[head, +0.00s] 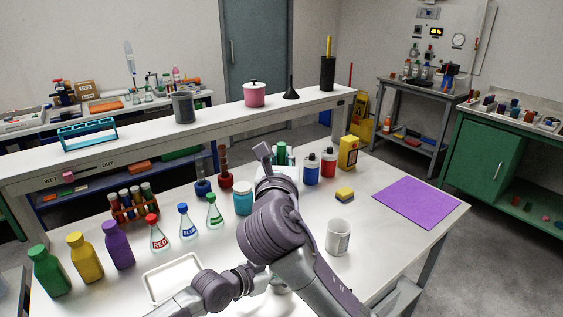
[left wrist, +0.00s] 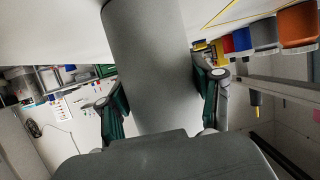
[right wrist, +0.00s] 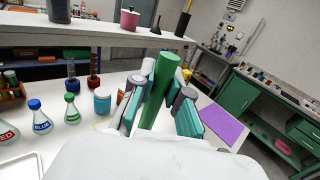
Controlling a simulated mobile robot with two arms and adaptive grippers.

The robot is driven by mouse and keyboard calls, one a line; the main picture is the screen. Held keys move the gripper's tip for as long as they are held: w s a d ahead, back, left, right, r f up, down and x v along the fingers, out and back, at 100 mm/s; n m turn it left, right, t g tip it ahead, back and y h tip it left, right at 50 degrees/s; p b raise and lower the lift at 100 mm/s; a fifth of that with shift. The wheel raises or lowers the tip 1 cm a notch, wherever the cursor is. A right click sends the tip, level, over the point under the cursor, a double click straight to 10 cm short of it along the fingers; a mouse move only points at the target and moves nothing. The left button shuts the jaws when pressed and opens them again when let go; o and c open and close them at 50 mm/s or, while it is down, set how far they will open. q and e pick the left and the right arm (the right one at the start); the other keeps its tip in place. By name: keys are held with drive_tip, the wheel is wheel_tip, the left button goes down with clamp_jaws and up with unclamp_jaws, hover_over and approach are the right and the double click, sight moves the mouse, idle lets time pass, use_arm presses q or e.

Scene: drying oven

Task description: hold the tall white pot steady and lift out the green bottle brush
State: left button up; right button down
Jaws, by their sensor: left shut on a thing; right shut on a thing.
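The tall white pot (left wrist: 150,65) fills the middle of the left wrist view, grey in shadow. My left gripper (left wrist: 160,100) is shut around it, a finger on each side. The green bottle brush's handle (right wrist: 160,90) stands up, slightly tilted, between the fingers of my right gripper (right wrist: 160,108), which is shut on it. In the head view, the right gripper (head: 279,160) shows at the table's middle with the green handle between its fingers. There my right arm hides most of the pot and the left gripper. The brush's lower end is hidden, so I cannot tell how deep it sits.
A white cup (head: 338,238) and a yellow sponge (head: 345,194) stand right of my right arm. Flasks (head: 158,236), colored bottles (head: 85,258) and a white tray (head: 172,277) are to the left. A purple mat (head: 416,202) lies clear at the right.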

use_arm(q)
drive_tip(key=o, duration=1.2)
drive_tip(key=shift+a, duration=0.1)
